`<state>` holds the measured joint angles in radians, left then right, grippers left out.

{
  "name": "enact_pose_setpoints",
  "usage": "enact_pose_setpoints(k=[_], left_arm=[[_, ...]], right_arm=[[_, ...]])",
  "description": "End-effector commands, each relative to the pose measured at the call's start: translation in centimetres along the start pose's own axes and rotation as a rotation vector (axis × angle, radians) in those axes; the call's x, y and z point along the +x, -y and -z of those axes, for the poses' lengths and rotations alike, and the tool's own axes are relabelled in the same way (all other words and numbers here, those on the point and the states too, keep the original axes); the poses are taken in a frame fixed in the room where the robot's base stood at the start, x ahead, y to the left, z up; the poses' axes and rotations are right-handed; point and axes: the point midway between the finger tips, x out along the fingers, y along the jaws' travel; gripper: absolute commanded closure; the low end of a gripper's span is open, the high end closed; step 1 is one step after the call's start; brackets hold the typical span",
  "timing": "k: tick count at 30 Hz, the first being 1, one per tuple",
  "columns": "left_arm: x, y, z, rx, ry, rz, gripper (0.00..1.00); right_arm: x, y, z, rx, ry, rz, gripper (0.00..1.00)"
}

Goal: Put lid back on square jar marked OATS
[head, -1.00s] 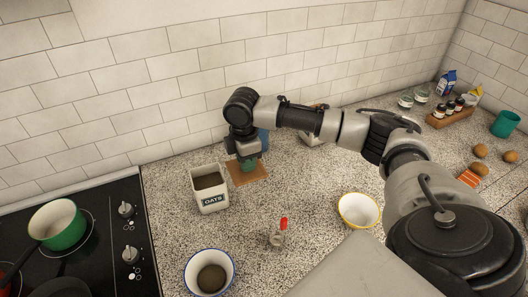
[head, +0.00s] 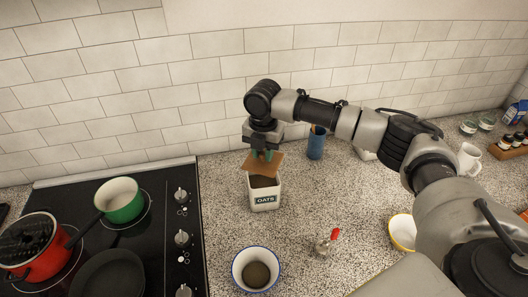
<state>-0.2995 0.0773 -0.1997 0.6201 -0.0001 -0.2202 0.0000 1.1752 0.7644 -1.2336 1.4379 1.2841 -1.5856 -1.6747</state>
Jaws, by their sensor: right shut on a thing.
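The square white jar marked OATS (head: 265,199) stands upright on the counter. Its top is partly open and shows dark contents. A brown square lid (head: 274,168) is above the jar's back part and looks somewhat tilted; I cannot tell whether it touches the rim. My right gripper (head: 262,155) points down from above and is shut on the lid's upper side; the exact grip spot is partly hidden. My left gripper is not in view.
A blue cup (head: 316,143) stands behind the jar to the right. In front are a blue-rimmed bowl (head: 256,270), a red-handled item (head: 327,243) and a yellow bowl (head: 402,232). The stove with a green pot (head: 120,200) and a red pot (head: 33,246) is left.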

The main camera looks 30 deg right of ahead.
Motion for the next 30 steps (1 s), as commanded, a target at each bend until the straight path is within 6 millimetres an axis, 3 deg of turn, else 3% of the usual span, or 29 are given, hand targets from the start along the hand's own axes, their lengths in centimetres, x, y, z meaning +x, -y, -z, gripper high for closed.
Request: enact_pose_setpoints(k=[10,18,30], left_arm=[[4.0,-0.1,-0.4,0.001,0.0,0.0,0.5],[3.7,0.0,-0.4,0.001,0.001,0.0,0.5],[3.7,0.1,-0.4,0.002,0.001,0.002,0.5]], right_arm=[[3.3,0.0,0.0,0.002,0.001,-0.001,0.99],[4.8,0.0,0.0,0.002,-0.001,0.0,0.99],[5.0,0.0,0.0,0.002,0.0,0.0,0.99]])
